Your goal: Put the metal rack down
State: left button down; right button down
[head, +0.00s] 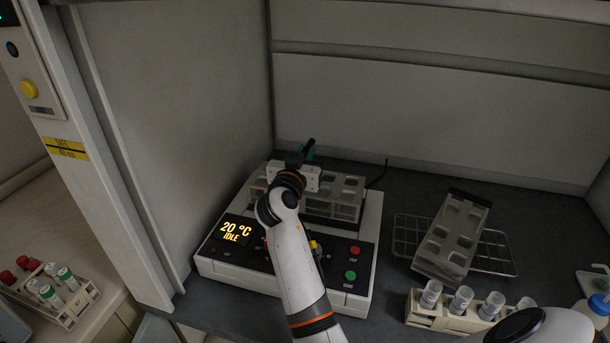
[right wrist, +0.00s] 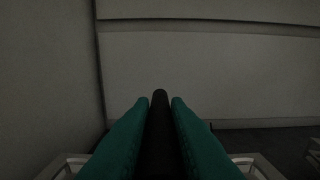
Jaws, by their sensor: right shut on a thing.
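My right gripper (head: 307,152) is shut at the back of the heating device (head: 208,266). In the right wrist view its teal fingers close on an upright black handle (right wrist: 160,130). A grey metal rack (head: 345,212) with square openings is at the device's top, beside and partly behind my wrist. The handle appears to belong to this rack, but the join is hidden. I cannot tell whether the rack rests fully in the device. A second, similar rack (head: 436,267) lies tilted on a wire stand (head: 402,236) at right. My left gripper is not in view.
The device display reads 20 °C IDLE. A beige tube rack (head: 424,319) with white-capped tubes stands at front right. Another tube rack (head: 67,318) with red and green caps is at far left, beyond the cabinet post. Walls enclose the left and back.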

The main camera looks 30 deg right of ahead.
notch_tip(320, 180, down, 4)
jog(key=shift+f, duration=0.25)
jog(key=shift+f, duration=0.15)
jog(key=c, duration=1.8)
grip_release()
jog(key=shift+f, duration=0.1)
jog(key=o, duration=0.4)
